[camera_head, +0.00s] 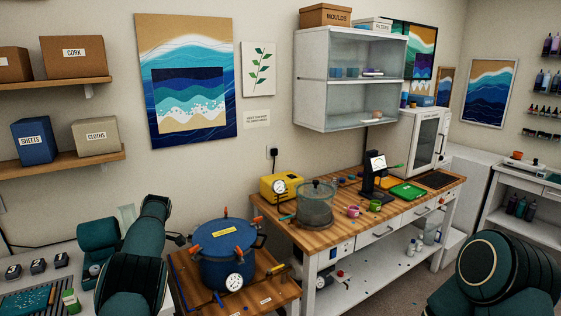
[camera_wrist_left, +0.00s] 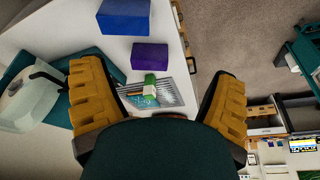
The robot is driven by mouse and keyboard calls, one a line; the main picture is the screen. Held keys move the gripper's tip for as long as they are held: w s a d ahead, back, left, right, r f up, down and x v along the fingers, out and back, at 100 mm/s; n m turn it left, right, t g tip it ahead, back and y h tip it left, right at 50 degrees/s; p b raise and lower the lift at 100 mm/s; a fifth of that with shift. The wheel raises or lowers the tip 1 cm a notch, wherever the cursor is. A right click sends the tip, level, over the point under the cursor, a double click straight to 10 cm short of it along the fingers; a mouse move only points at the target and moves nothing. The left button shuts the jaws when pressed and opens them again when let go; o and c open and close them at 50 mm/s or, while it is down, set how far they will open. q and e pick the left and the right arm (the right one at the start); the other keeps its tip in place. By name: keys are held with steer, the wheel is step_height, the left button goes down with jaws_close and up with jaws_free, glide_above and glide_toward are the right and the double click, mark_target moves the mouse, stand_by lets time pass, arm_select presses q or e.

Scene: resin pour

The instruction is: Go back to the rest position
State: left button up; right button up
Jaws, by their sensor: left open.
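My left gripper (camera_wrist_left: 158,88) shows in the left wrist view with its two yellow padded fingers wide apart. Nothing is held between them. Beyond the gap lie a metal tray (camera_wrist_left: 175,99) and a small green-and-white item (camera_wrist_left: 149,86), apart from the fingers. In the head view, teal links of my left arm rise at the lower left, over the white side table (camera_head: 60,250). Its fingers cannot be made out there. A teal part of my right arm shows at the lower right; my right gripper is not in view.
A blue pressure pot (camera_head: 228,255) stands on a wooden stand close to my left arm. The wooden workbench (camera_head: 290,205) holds a yellow pump (camera_head: 281,187), a clear chamber (camera_head: 315,206) and a pink cup (camera_head: 353,211). Blue (camera_wrist_left: 124,16) and purple (camera_wrist_left: 150,56) blocks show in the wrist view.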

arm_select(q)
steer(key=s+d+f+m+h+b, duration=0.1)
steer(key=s+d+f+m, duration=0.2)
steer(key=f, duration=0.6)
steer(key=s+d+f+m+h+b, duration=0.25)
steer(key=s+f, duration=0.25)
steer(key=f, duration=0.3)
steer(key=s+d+f+m+h+b, duration=0.15)
steer(key=s+d+f, duration=0.25)
steer(key=f, duration=0.5)
steer(key=s+d+f+m+t+h+b, duration=0.2)
steer(key=s+d+m, duration=0.7)
steer(key=s+d, duration=1.1)
steer(key=s+f+b, duration=0.1)
steer(key=s+b, duration=0.1)
steer(key=s, duration=0.1)
steer(key=shift+d+f+m+h, duration=0.15)
steer(key=shift+m+h, duration=0.15)
steer(key=shift+m, duration=0.1)
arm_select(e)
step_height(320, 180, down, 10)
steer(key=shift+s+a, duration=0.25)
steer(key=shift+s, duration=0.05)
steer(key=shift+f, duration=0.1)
